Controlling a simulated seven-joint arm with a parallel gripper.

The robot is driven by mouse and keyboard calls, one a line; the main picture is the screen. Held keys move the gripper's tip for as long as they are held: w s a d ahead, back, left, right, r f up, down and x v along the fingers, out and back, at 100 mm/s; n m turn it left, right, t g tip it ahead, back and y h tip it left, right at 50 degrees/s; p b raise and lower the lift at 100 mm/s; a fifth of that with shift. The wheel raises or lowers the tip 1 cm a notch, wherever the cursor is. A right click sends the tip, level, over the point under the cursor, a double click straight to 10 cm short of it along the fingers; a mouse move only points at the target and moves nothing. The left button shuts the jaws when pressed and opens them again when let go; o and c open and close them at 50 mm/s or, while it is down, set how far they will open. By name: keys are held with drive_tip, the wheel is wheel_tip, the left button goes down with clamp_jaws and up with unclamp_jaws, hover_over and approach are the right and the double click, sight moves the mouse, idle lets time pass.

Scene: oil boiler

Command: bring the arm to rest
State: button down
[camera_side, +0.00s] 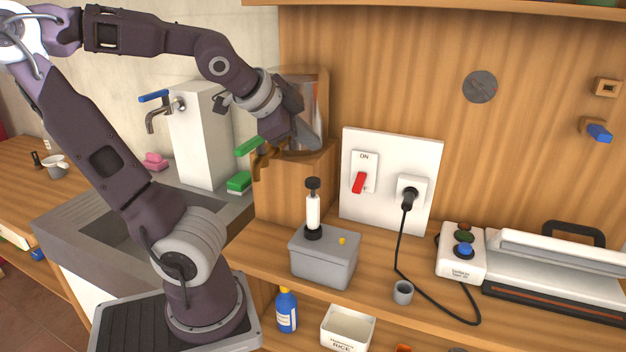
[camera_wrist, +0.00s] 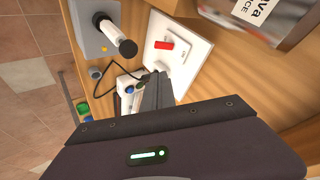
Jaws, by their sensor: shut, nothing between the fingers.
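My gripper (camera_side: 316,146) hangs at the end of my bent arm, in front of the clear-walled container (camera_side: 318,84) on the wooden block (camera_side: 288,192). In the wrist view, its dark fingers (camera_wrist: 157,76) are together with nothing between them. They appear apart from the white wall panel (camera_side: 350,208) behind them. The panel has a red switch (camera_side: 359,183) under an ON label and a black plug (camera_side: 409,198) in a socket. The switch also shows in the wrist view (camera_wrist: 163,45).
A grey box (camera_side: 325,260) with an upright white-and-black pump (camera_side: 313,211) stands below my gripper. A brown tap (camera_side: 261,163) with a green lever (camera_side: 249,145) is close left. A small grey cup (camera_side: 403,292), a button box (camera_side: 461,252) and a sealing machine (camera_side: 557,266) occupy the counter rightward.

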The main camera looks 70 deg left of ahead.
drive_tip(key=s+d+f+n+g+h, duration=0.1)
drive_tip(key=s+d, duration=0.3)
drive_tip(key=d, duration=0.6)
drive_tip(key=s+d+f+n+g+h, duration=0.1)
drive_tip(key=s+d, duration=0.4)
drive_tip(key=d, duration=0.5)
drive_tip(key=n+g+h, duration=0.1)
drive_tip(key=n, duration=0.1)
drive_tip(key=shift+d+f+n, duration=0.15)
drive_tip(key=shift+f+n, duration=0.25)
drive_tip(key=w+a+r+m+g, duration=0.3)
drive_tip(key=w+a+r+m, duration=0.1)
drive_tip(key=a, duration=0.5)
drive_tip(key=w+a+r+m+g, duration=0.2)
drive_tip(key=w+a+r+m, duration=0.3)
drive_tip(key=a, duration=0.5)
drive_tip(key=shift+w+r+g, duration=0.4)
drive_tip(key=shift+w+r, duration=0.35)
drive_tip(key=shift+w, duration=0.2)
